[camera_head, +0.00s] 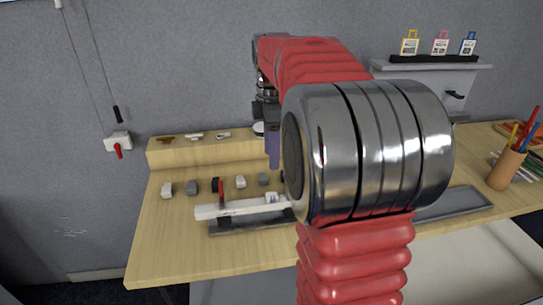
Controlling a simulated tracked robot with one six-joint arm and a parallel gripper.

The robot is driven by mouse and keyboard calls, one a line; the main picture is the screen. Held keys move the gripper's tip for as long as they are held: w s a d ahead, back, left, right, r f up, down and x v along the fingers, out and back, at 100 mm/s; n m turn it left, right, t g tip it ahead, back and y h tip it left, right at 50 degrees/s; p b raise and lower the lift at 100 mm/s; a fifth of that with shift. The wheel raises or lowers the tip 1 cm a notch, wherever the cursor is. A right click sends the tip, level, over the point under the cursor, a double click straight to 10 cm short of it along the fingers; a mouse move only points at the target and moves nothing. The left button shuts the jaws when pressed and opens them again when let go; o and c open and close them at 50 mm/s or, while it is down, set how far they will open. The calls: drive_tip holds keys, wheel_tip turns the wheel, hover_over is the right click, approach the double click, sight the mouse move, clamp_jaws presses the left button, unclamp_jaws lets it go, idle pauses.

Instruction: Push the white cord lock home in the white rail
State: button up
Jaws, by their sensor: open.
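The white rail (245,209) lies on a dark grey base (250,224) near the table's front edge; my arm hides its right end. A small white piece, seemingly the white cord lock (271,197), sits at the rail's top toward its right part. I cannot tell how deep it is seated. A red upright piece (221,190) stands at the rail's left part. My gripper (273,162) points down, open, above and behind the rail and apart from the white piece. Only part of its fingers shows, and I see nothing between them.
Several small white, grey and dark blocks (192,188) stand in a row behind the rail. A wooden ledge (180,153) with small parts runs behind them. At the right are a grey tray (455,204) and a pencil cup (505,168). The table's left front is clear.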

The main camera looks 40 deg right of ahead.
idle(0.9)
drive_tip(key=s+a+f+m+t, duration=0.2)
drive_tip(key=s+a+m, duration=0.4)
drive_tip(key=a, duration=0.5)
drive_tip(key=s+a+f+m+t, duration=0.2)
drive_tip(key=s+a+m, duration=0.5)
drive_tip(key=s+a, duration=0.4)
drive_tip(key=shift+s+a+f+t, duration=0.2)
drive_tip(key=shift+a+f+t, duration=0.15)
drive_tip(key=shift+t, duration=0.45)
drive_tip(key=shift+c, duration=0.2)
